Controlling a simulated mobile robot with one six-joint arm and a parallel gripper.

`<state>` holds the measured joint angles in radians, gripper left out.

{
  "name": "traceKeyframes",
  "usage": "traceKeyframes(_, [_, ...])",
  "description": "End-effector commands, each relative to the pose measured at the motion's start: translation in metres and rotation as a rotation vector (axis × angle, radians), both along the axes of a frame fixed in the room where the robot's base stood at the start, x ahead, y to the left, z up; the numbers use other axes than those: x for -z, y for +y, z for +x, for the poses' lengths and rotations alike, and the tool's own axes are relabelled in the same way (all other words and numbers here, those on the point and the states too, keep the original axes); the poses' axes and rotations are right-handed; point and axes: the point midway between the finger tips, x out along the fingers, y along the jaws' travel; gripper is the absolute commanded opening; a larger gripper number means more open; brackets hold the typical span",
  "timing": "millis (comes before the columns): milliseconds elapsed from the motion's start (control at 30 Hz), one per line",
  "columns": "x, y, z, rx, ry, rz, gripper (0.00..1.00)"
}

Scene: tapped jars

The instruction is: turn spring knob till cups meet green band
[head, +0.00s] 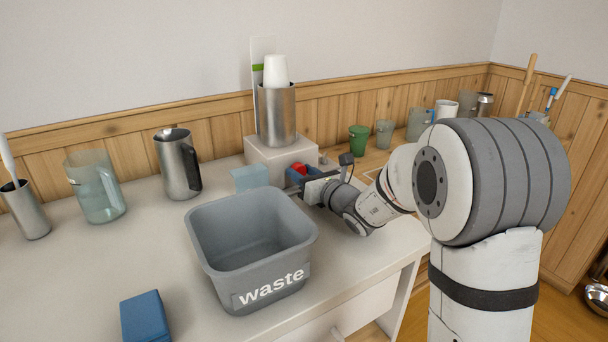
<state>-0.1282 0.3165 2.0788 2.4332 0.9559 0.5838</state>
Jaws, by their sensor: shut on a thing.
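A metal cup holder (277,115) stands on a white base box (275,152) against the wall. White cups (275,70) stick out of its top. A pale upright strip behind them carries a green band (258,67). In the picture the top of the cups is a little above the band; I cannot tell how they line up in depth. My gripper (297,177) is low at the front right of the base, shut on what looks like the red knob (299,168). The gripper hides most of the knob, and blue parts show around it.
A grey waste bin (250,240) stands close in front of my gripper. A pale blue translucent container (250,178) is left of it. A metal pitcher (177,165), a glass jug (94,187) and a blue block (145,317) are further left. A green cup (358,139) stands right.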

Motion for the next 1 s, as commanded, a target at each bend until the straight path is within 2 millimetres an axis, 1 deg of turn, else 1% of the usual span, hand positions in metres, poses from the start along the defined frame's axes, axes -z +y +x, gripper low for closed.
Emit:
traceKeyframes(267, [0.0045,-0.0008,0.0005,0.004,-0.08,-0.114,0.15])
traceKeyframes(1000, [0.0039,0.0009,-0.0006,0.006,-0.453,-0.665,0.15])
